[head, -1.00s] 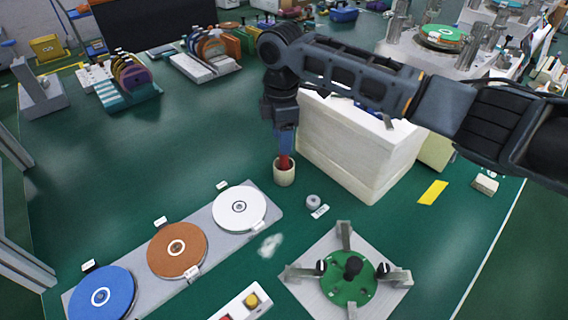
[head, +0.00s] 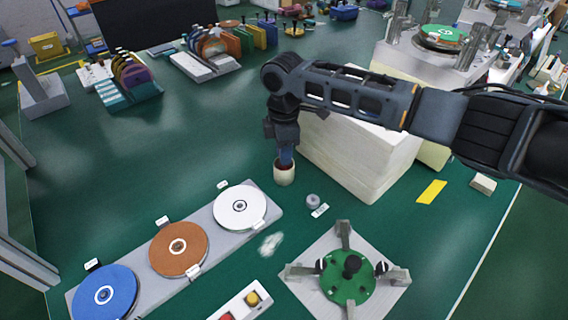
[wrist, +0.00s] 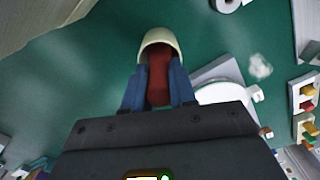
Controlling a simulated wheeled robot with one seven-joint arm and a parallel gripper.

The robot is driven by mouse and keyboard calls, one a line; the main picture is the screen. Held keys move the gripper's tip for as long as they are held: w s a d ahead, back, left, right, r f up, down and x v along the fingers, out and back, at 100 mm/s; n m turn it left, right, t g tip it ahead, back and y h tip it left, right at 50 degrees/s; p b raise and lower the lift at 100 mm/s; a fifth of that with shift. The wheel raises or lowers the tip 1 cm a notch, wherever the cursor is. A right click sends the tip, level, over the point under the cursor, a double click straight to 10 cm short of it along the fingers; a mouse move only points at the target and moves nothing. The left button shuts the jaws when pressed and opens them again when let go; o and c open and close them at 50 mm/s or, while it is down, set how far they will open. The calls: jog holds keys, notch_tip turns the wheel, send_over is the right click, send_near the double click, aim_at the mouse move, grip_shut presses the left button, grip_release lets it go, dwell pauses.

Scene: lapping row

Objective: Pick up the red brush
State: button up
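The red brush (wrist: 159,80) stands in a small cream cup (head: 284,175) on the green surface. In the wrist view the cup (wrist: 160,38) is just beyond my fingertips, and the brush's red part runs between my two blue fingers. My gripper (wrist: 158,88) points down over the cup, with a finger on each side of the brush. The fingers lie very close to it; whether they press on it cannot be told. In the head view my gripper (head: 285,160) is at the cup's mouth and hides most of the brush.
A large cream block (head: 365,165) stands right beside the cup. A grey tray with white (head: 240,207), orange (head: 178,248) and blue (head: 103,293) discs lies at front left. A fixture with a green disc (head: 347,284) is at front right. A small grey knob (head: 312,200) sits near the cup.

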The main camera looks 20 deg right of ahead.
grip_shut()
